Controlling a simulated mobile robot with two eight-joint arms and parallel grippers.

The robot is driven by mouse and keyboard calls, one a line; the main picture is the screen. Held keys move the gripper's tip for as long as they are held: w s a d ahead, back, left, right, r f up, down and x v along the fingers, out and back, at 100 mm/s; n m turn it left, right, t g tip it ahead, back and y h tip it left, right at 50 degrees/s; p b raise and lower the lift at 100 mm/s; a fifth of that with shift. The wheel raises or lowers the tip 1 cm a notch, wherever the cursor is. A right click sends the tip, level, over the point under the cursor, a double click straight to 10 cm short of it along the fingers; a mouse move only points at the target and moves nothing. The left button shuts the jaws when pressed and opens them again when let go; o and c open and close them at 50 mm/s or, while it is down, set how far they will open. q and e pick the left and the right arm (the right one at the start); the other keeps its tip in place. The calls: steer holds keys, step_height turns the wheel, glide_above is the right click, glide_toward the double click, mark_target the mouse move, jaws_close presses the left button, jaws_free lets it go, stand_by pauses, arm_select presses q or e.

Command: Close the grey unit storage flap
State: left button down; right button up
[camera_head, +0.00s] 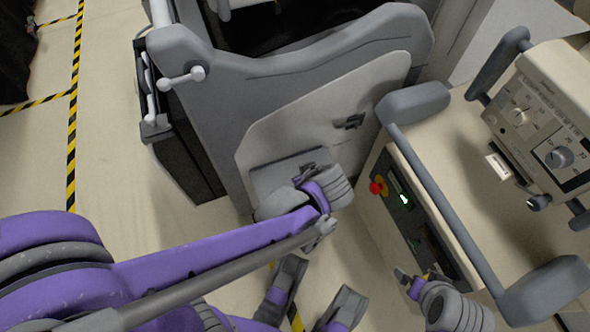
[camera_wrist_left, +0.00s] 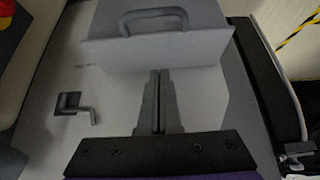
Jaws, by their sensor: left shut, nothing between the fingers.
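The grey unit (camera_head: 290,75) stands upper middle in the head view, with a pale panel (camera_head: 385,85) on its side. Its grey storage flap (camera_head: 280,172) is low on that panel. In the wrist view the flap (camera_wrist_left: 200,52) stands out from the panel (camera_wrist_left: 115,112), with a loop handle (camera_wrist_left: 153,14) on it. My left gripper (camera_head: 308,170) is shut and empty by the flap. In the wrist view its fingertips (camera_wrist_left: 158,75) lie just below the flap's near edge; contact is unclear. My right gripper (camera_head: 404,275) is low right, beside the beige cart; its opening is unclear.
A beige cart (camera_head: 465,150) with grey rails, a red button (camera_head: 375,188) and a control box (camera_head: 550,115) stands close at the right. A small latch (camera_wrist_left: 75,105) sticks out of the panel. Open floor (camera_head: 115,150) with striped tape lies left.

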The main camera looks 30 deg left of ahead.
arm_select(q)
steer(key=s+d+f+b, duration=0.2)
steer(key=d+f, duration=0.1)
steer(key=f, duration=0.5)
steer(key=shift+s+b, duration=0.35)
steer(key=shift+b, duration=0.05)
steer(key=shift+d+r, duration=0.1)
stand_by(0.4)
